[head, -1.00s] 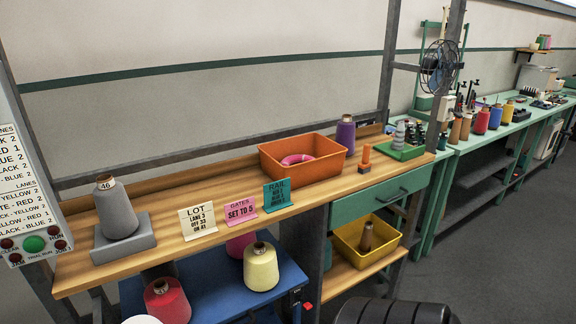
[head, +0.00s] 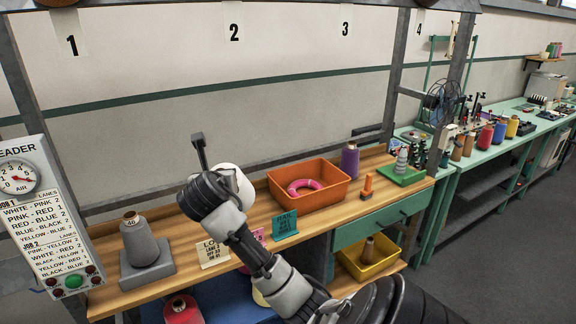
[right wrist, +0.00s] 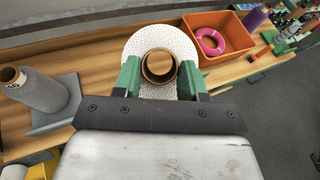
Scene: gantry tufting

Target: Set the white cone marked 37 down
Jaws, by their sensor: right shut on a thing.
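The white cone (right wrist: 133,48) shows from above in the right wrist view, with its brown tube end up between the green fingers. My right gripper (right wrist: 158,76) is shut on it at the tube. In the head view, my right arm reaches over the bench and hides most of the white cone (head: 240,184). I cannot read its number, nor tell whether its base touches the bench. The wooden bench top (head: 190,232) lies beneath it. My left gripper is not in view.
A grey cone (head: 140,243) stands on a grey block (head: 148,275) at the left. An orange bin (head: 325,196) with a pink ring, a purple cone (head: 350,160) and several standing cards (head: 285,225) are on the bench. Part of the bench near the bin is bare.

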